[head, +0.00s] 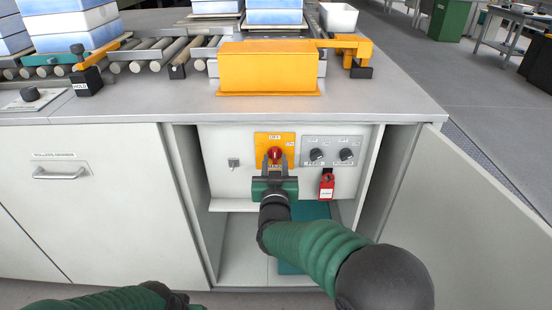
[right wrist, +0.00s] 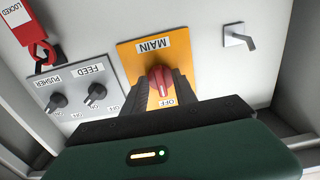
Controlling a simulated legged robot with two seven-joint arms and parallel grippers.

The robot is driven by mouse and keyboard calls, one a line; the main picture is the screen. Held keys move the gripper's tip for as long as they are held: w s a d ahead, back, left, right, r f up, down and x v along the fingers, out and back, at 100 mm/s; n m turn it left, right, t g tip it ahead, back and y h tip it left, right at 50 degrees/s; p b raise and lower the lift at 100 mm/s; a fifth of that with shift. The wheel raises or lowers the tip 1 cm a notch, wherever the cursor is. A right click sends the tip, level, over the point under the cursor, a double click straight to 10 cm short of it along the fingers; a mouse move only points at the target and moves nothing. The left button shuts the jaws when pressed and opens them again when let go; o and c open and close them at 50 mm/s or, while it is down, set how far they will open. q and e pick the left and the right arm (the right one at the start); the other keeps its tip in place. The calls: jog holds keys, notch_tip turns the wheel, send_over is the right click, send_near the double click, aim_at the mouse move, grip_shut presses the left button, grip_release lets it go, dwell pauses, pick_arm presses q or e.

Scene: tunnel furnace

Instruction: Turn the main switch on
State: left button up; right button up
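The main switch is a red rotary knob (right wrist: 160,79) on an orange plate (right wrist: 140,55) marked MAIN, with OFF at one edge. In the head view the knob (head: 274,154) shows on the panel inside the open cabinet bay, and its grip stands about upright. My right gripper (head: 276,163) reaches straight in to it. In the right wrist view its two dark fingers (right wrist: 163,88) lie on either side of the knob with no clear gap, so it looks shut on it. My left gripper is out of view; only part of that arm shows at bottom left.
A grey plate (head: 333,149) with FEED and PUSHER knobs is right of the switch. A red LOCKED tag (head: 326,187) hangs below it. A small lever (head: 234,162) is left. The open door (head: 470,215) bounds the right; the countertop (head: 150,108) with an orange cover (head: 268,68) overhangs the bay.

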jog(key=shift+a, duration=0.1)
jog(key=shift+c, duration=0.8)
grip_shut()
jog(key=shift+m, duration=0.3)
jog(key=m, duration=0.5)
jog(key=shift+f+b, duration=0.1)
jog(key=shift+b, duration=0.25)
jog(key=m+b, duration=0.1)
jog(key=m, duration=0.5)
jog(key=shift+b, duration=0.35)
jog(key=shift+m, duration=0.3)
jog(key=shift+o, duration=0.8)
grip_release()
